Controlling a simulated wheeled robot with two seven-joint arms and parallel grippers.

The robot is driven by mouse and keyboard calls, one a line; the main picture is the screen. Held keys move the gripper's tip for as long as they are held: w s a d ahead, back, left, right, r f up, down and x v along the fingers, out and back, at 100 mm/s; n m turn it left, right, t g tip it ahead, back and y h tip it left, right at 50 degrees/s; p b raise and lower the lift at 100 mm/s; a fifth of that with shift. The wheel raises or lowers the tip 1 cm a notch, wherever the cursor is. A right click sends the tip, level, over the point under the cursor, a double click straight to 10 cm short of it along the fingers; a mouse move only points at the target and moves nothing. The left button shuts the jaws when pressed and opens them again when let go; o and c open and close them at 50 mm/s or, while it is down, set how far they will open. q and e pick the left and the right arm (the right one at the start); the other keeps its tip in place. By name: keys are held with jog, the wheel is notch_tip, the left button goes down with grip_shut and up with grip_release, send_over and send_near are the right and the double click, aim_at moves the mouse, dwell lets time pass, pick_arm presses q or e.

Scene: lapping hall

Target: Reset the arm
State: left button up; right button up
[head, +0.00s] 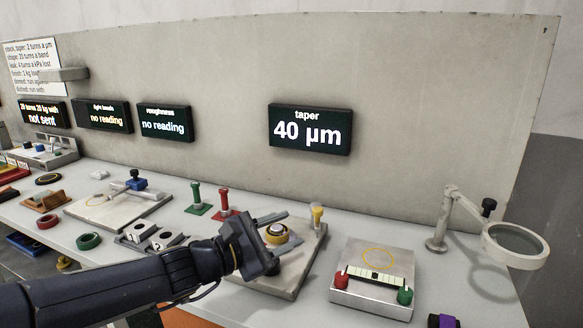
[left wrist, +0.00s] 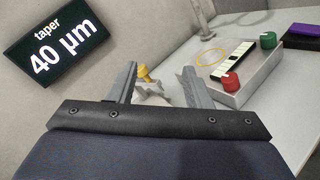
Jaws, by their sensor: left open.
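My left arm comes in from the lower left of the head view. Its gripper (head: 284,232) hangs over a grey plate fixture (head: 305,262) on the bench. The two fingers are apart, and a round part with a yellow ring (head: 276,234) shows between them, beyond or below. I cannot tell whether they touch it. In the left wrist view the open fingers (left wrist: 158,88) hold nothing, and a yellow-topped post (left wrist: 143,74) shows between them. My right gripper is not in view.
A box with red and green knobs (head: 375,280) stands right of the gripper, with a magnifier on an arm (head: 515,245) beyond. Red (head: 223,205) and green (head: 196,199) posts stand behind. The taper display (head: 309,130) reads 40 µm on the back panel (head: 420,100).

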pick_arm(q)
jog(key=s+a+f+m+g+y, duration=0.25)
jog(key=s+a+f+m, duration=0.3)
jog(key=s, duration=0.35)
jog(key=s+a+f+m+g+y, duration=0.1)
jog(key=s+a+f+m+y, duration=0.35)
jog(key=s+a, duration=0.4)
jog(key=s+a+f+m+g+y, duration=0.1)
jog(key=s+a+f+m+y, duration=0.35)
jog(key=s, duration=0.55)
notch_tip(320, 180, up, 16)
jog(key=s+m+h+p, duration=0.1)
jog(key=m+p, duration=0.1)
jog(key=p, duration=1.5)
jog(key=shift+a, duration=0.35)
